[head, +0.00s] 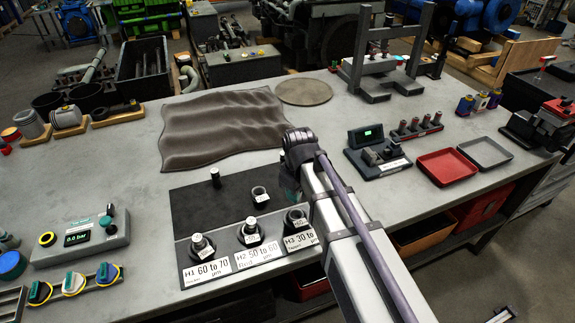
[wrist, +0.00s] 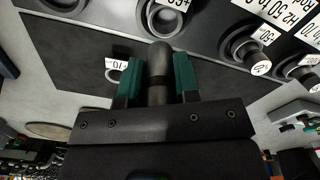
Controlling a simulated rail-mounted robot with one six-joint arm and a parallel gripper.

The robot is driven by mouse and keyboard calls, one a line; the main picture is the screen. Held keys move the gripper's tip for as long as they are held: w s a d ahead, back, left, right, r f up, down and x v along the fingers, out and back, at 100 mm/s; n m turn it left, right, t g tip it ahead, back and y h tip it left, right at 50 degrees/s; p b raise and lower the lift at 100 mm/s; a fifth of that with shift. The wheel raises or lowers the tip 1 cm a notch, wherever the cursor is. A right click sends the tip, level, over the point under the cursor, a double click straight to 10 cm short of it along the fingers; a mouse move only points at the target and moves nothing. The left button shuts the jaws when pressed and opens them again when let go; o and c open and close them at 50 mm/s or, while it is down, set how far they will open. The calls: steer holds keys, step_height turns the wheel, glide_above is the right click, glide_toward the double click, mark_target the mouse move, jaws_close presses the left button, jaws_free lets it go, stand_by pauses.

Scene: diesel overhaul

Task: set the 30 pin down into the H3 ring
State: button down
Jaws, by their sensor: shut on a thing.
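My gripper (wrist: 160,80) is shut on a dark round pin (wrist: 160,62), held between two teal jaws in the wrist view. The pin's rounded end points toward a dark tagged ring (wrist: 163,18) in the labelled row, apparently the H3 ring. The pin's end overlaps the ring's near edge in the picture; I cannot tell the height between them. In the head view the H3 ring (head: 296,217) stands behind the H3 30 label with no pin visible in it. My gripper (head: 288,190) is mostly hidden by my arm there, and the held pin is not clear.
The H2 pin (head: 250,228) and H1 pin (head: 200,243) stand upright in their rings left of H3.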

mark_target(296, 210)
steer(key=shift+s, duration=0.6)
steer(key=shift+w+a, duration=0.1)
steer(key=shift+w+f, duration=0.1)
steer(key=shift+f, duration=0.15)
step_height(296, 210, down, 7)
steer(key=b, duration=0.7)
steer(key=shift+s+f+b, duration=0.1)
steer(key=shift+s+b, duration=0.2)
steer(key=shift+b, duration=0.2)
steer(key=shift+s+d+f+b, duration=0.25)
steer(key=shift+s+b, duration=0.05)
steer(key=shift+s, duration=0.1)
steer(key=c, duration=1)
jaws_free()
steer(key=shift+c, duration=0.2)
steer(key=shift+o, duration=1.3)
step_height(296, 210, up, 12)
steer(key=p, duration=1.2)
steer(key=shift+w+p, duration=0.3)
steer(key=shift+w, duration=0.05)
steer(key=shift+a+f, duration=0.1)
